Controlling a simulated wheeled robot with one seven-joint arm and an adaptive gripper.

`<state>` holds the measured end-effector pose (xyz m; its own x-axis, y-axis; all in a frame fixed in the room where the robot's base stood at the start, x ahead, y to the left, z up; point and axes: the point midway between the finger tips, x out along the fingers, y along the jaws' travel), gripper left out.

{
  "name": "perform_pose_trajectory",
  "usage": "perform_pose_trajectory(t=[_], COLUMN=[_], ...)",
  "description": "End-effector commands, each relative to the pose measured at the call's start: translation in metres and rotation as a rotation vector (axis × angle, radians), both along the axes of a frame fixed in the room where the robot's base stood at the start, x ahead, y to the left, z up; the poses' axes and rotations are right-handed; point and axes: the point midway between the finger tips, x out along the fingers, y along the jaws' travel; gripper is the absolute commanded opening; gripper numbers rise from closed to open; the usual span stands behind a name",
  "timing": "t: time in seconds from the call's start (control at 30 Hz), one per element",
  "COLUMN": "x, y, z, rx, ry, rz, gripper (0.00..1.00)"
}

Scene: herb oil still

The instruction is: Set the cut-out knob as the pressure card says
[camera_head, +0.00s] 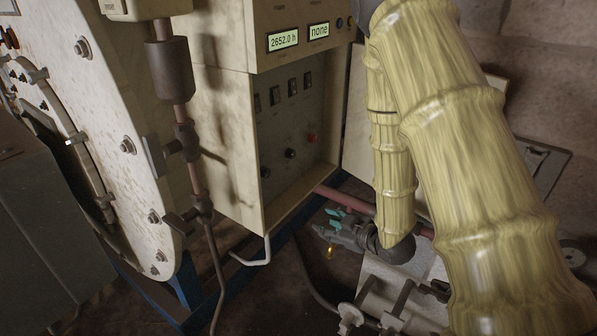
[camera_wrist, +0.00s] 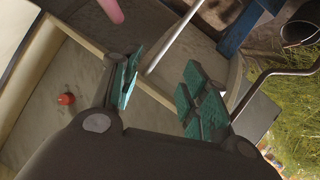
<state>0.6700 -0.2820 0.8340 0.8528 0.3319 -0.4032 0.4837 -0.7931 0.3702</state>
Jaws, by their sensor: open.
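The cream control cabinet (camera_head: 225,125) has a recessed grey panel (camera_head: 285,150) with a row of dark switches. Below them are a red knob or button (camera_head: 312,138) and dark knobs, one of them a black knob (camera_head: 290,153). I cannot tell which is the cut-out knob, and no readable pressure card shows. My gripper (camera_head: 325,220) is low, right of and below the cabinet's lower edge, apart from the panel. Its teal fingers are open and empty in the wrist view (camera_wrist: 163,88). There the red control (camera_wrist: 66,99) lies left of the fingers.
Two displays above the panel read "2652.0 h" (camera_head: 283,40) and "none" (camera_head: 319,30). A large cream round-ended vessel (camera_head: 100,110) and a brown vertical pipe (camera_head: 185,110) stand left. A reddish pipe (camera_head: 340,199) and blue frame (camera_head: 280,238) run beneath the cabinet.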

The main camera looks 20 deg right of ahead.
Motion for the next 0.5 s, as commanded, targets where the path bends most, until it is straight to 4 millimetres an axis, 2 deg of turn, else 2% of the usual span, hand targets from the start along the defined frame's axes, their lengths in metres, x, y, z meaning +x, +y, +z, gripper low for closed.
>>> perform_pose_trajectory(t=[0.03,0.1,0.2,0.3,0.4,0.5], x=[0.012,0.022,0.03,0.031,0.031,0.03], y=[-0.003,-0.005,-0.007,-0.009,-0.01,-0.01], z=[0.015,0.046,0.084,0.115,0.136,0.149], rx=[-0.013,-0.03,-0.053,-0.073,-0.085,-0.093], ry=[-0.078,-0.18,-0.307,-0.405,-0.47,-0.506], rz=[0.038,0.095,0.169,0.225,0.263,0.284], gripper=[0.45,0.45,0.45,0.45,0.45,0.45])
